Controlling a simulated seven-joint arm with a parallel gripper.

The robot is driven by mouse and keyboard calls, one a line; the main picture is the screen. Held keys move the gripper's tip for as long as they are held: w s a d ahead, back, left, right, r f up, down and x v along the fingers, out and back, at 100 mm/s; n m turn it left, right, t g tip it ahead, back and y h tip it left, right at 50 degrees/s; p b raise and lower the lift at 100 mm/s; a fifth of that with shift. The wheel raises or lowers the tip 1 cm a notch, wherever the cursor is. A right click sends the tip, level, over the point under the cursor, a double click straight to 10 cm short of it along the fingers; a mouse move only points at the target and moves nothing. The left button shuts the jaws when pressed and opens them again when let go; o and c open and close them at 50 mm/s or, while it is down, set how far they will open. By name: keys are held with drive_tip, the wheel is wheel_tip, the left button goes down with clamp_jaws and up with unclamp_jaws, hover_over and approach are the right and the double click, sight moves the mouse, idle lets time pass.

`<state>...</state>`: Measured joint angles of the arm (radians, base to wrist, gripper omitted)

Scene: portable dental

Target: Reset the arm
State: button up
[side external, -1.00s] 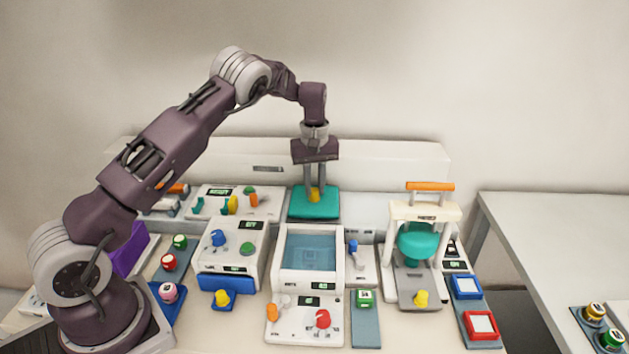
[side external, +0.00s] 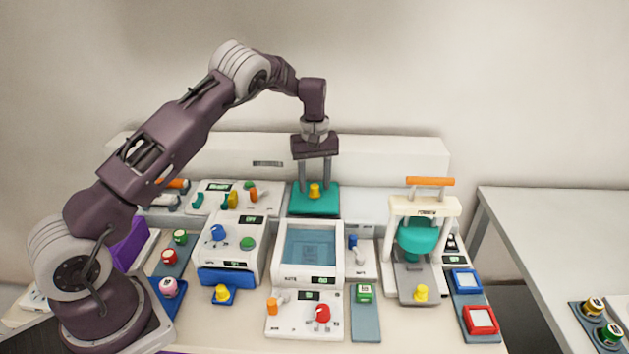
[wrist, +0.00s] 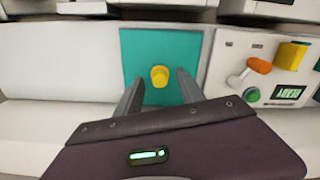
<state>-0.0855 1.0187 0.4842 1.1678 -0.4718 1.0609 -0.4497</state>
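My gripper (side external: 315,184) points down over a teal square pad (side external: 316,208) at the back of the bench. Its two fingers are spread apart, with a yellow knob (side external: 314,191) visible between them and nothing held. In the wrist view, the open gripper (wrist: 160,82) has its fingertips either side of the yellow knob (wrist: 160,76), with gaps to it. The knob sits upright on the teal pad (wrist: 140,45). I cannot tell exactly how high the fingertips are above the pad.
A blue-windowed unit (side external: 310,275) stands in front of the pad. A press with an orange handle (side external: 430,181) stands to the right. A control panel (side external: 212,202) lies left of the pad. A side table (side external: 560,240) is at far right. The air above the bench is free.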

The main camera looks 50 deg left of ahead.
wheel_tip(320, 180, up, 7)
drive_tip(key=shift+f, duration=0.1)
drive_tip(key=s+d+r+m+t, duration=0.1)
drive_tip(key=s+d+r, duration=0.15)
drive_tip(key=r, duration=0.25)
drive_tip(key=s+d+r+m+h, duration=0.1)
drive_tip(key=s+d+r, duration=0.1)
drive_tip(key=s+r, duration=0.25)
drive_tip(key=s+d+r+m+t, duration=0.1)
drive_tip(key=s+d+r, duration=0.2)
drive_tip(key=r, duration=0.3)
drive_tip(key=s+d+r+m+t, duration=0.1)
drive_tip(key=s+d+r+m, duration=0.15)
drive_tip(key=s, duration=0.35)
drive_tip(key=s+d+r+m+t, duration=0.1)
drive_tip(key=s+d+r, duration=0.15)
drive_tip(key=s, duration=0.35)
drive_tip(key=s+d+f+m, duration=0.2)
drive_tip(key=s, duration=0.5)
drive_tip(key=s+d+f+m+t+y, duration=0.1)
drive_tip(key=s+f+m, duration=0.2)
drive_tip(key=s, duration=0.5)
drive_tip(key=shift+d+f+t, duration=0.3)
drive_tip(key=shift+d, duration=0.05)
